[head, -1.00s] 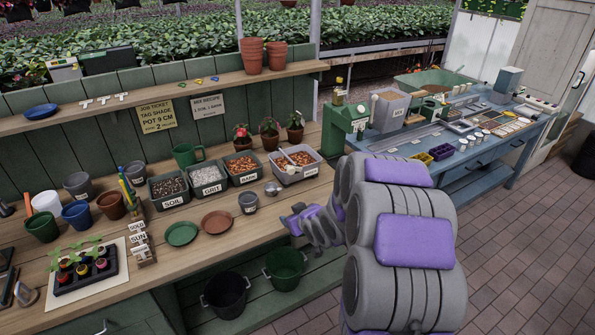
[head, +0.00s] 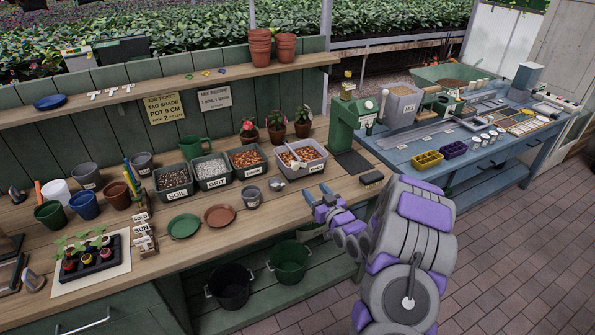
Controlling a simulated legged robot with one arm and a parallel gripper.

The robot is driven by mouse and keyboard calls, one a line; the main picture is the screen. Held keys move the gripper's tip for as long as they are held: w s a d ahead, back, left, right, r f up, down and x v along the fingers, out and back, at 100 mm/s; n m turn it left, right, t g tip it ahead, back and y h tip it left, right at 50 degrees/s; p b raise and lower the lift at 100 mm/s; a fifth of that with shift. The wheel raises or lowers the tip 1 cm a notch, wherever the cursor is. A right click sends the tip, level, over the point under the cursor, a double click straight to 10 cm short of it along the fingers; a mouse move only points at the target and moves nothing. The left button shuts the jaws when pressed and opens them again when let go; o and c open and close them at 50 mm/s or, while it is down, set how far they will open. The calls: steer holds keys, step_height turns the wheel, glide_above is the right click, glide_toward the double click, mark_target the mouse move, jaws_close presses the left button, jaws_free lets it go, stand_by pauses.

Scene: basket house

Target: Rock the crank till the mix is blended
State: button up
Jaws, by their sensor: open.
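A grey bin (head: 402,104) with a label and brown mix in its top stands on the blue bench at right. My gripper (head: 317,196) is open and empty, above the front edge of the wooden bench, to the left of and nearer than the bin, touching nothing.
A white tub of orange-brown mix with a scoop (head: 301,158) and tubs of soil (head: 173,181), grit and bark stand on the wooden bench (head: 270,222). A dark block (head: 372,179) lies near its right end. Yellow (head: 427,161) and purple trays sit on the blue bench (head: 470,178).

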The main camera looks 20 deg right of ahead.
mark_target(296, 168)
steer(key=w+b, duration=0.1)
steer(key=w, duration=0.5)
steer(key=w+b, duration=0.1)
steer(key=w, duration=0.6)
steer(key=shift+a+f, duration=0.15)
steer(key=shift+a, duration=0.05)
steer(key=shift+w, duration=0.45)
jaws_close()
